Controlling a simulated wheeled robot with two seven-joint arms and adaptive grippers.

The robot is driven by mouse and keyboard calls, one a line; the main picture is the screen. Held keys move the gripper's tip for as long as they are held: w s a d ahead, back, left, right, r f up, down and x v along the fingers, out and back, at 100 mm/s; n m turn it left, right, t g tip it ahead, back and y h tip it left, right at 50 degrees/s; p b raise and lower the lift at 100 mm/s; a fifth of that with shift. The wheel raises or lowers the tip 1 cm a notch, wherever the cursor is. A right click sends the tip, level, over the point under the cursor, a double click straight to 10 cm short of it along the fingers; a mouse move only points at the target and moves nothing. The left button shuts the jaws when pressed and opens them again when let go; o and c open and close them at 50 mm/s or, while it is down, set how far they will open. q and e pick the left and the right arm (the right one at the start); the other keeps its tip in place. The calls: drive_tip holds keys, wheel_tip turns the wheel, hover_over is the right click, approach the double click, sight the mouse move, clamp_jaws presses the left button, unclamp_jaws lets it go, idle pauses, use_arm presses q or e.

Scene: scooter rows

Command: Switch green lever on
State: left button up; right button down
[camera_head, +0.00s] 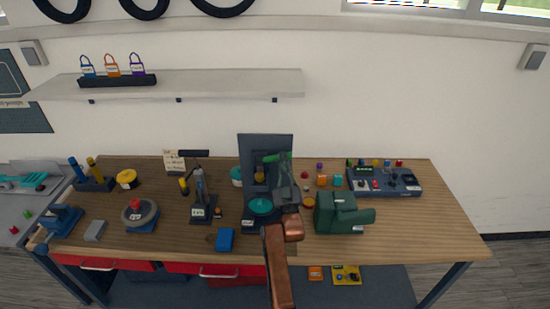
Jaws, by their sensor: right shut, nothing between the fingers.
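A dark upright panel (265,142) stands near the middle of the workbench. A green lever (272,158) shows on its front, with its handle lying roughly sideways; its exact setting is hard to tell. My right arm reaches up from the bottom of the view. My right gripper (284,172) is shut and empty, in front of the panel at its right side, right by the lever. It partly covers the lever and the panel, and I cannot tell whether it touches the lever. My left gripper is not in view.
A green machine (338,212) stands close to the right of my arm. A control box (385,183) lies further right. The bench's right front is clear.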

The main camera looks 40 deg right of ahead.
wheel_tip(320, 180, down, 7)
drive_tip(key=b, duration=0.2)
idle(0.6)
drive_tip(key=shift+f, duration=0.3)
wheel_tip(320, 180, up, 11)
drive_tip(key=shift+s, duration=0.15)
idle(0.5)
drive_tip(key=shift+r, duration=0.1)
idle(0.3)
